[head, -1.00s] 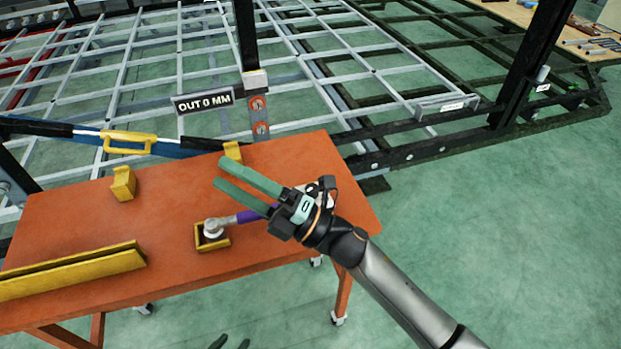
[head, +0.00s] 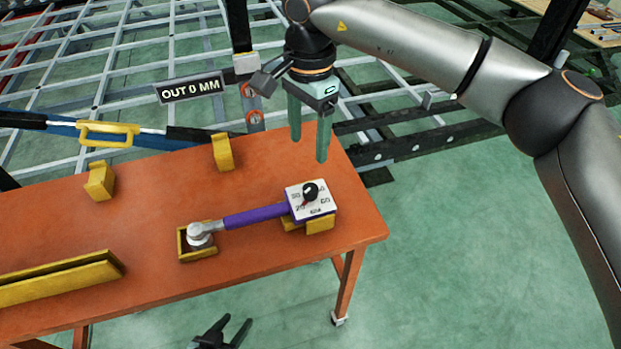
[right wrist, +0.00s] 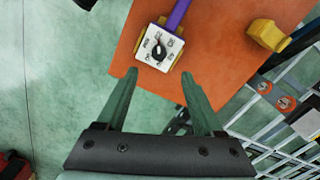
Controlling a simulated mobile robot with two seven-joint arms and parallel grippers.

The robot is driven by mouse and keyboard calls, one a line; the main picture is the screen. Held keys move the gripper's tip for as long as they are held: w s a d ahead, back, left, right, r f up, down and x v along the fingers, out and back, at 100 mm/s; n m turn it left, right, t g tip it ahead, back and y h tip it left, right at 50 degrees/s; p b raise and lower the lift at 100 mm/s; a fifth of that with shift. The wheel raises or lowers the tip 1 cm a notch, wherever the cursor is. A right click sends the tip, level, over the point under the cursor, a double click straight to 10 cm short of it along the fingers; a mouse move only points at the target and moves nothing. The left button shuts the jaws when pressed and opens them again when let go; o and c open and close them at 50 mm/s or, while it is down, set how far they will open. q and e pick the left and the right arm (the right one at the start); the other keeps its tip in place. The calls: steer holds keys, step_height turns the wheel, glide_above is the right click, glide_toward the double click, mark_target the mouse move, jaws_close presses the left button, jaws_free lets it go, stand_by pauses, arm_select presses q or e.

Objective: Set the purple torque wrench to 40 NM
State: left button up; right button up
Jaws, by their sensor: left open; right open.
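The purple torque wrench (head: 256,216) lies on the orange table, its silver head in a yellow tray and its dial end on a yellow block. Its white dial plate (head: 326,207) carries a black knob (head: 310,190) with a small red mark towards the 20. In the right wrist view the dial plate (right wrist: 147,52) lies just beyond and between the fingertips. My right gripper (head: 308,150) is open and empty, fingers down, above and behind the dial, apart from it. My left gripper (head: 226,332) is open and empty, low at the bottom edge before the table.
The orange table (head: 130,240) bears a yellow rail (head: 60,280) and two yellow blocks (head: 100,181) (head: 222,152). Bare floor lies right of the table.

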mark_target(310, 188)
step_height(310, 188, down, 12)
steer(key=shift+w+d+f+p, duration=0.1)
steer(key=shift+d+p, duration=0.05)
steer(key=shift+p, duration=0.25)
jaws_close()
stand_by(0.6)
